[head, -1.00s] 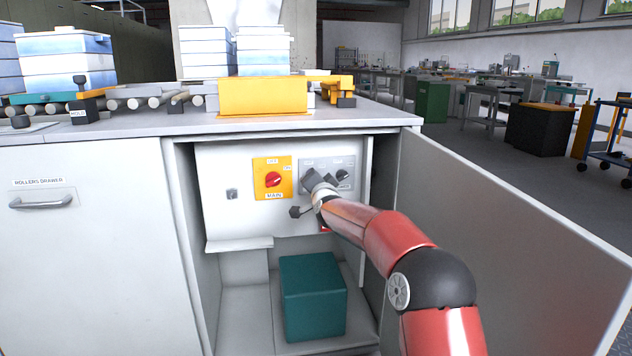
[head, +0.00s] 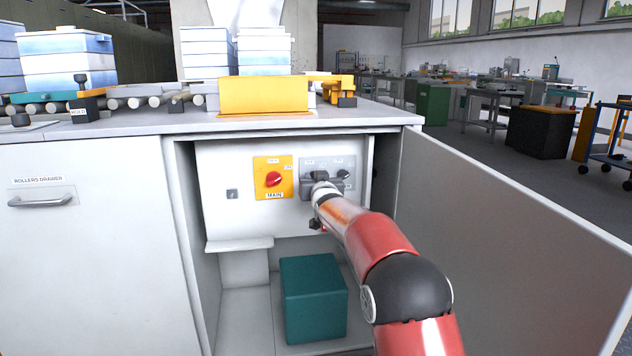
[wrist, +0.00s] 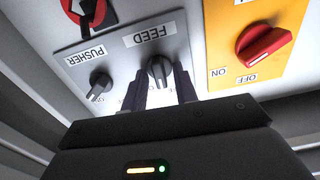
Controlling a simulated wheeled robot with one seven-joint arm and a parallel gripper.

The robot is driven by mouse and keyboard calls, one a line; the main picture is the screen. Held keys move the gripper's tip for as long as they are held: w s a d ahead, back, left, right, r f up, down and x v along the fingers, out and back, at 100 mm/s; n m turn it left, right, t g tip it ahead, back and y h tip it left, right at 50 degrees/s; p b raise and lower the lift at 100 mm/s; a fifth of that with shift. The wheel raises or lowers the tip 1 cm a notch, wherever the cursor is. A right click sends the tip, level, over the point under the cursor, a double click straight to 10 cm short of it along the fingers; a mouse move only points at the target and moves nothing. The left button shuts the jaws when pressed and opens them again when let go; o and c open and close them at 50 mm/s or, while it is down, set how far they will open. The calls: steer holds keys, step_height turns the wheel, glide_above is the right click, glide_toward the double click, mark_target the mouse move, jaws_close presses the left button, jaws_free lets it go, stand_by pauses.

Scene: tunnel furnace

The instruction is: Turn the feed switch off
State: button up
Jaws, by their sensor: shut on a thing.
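The black feed switch (wrist: 158,70) is a small knob under the label FEED in the wrist view. My gripper (wrist: 160,88) has its two dark fingers on either side of this knob and is shut on it. The exact angle of the knob is hard to tell. In the head view my gripper (head: 318,181) is at the grey switch plate (head: 321,162) inside the open cabinet, and it hides the feed knob there.
The black pusher switch (wrist: 100,84) is close beside the feed switch. The red main switch (head: 273,179) sits on a yellow plate to the left. A green box (head: 313,300) stands below. The open cabinet door (head: 505,235) bounds the right side.

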steer(key=shift+f+n, duration=0.1)
steer(key=shift+n, duration=0.2)
stand_by(0.4)
steer(key=o, duration=0.6)
steer(key=s+d+b, duration=0.1)
steer(key=s, duration=0.6)
steer(key=shift+s+d, duration=0.25)
steer(key=shift+s, duration=0.1)
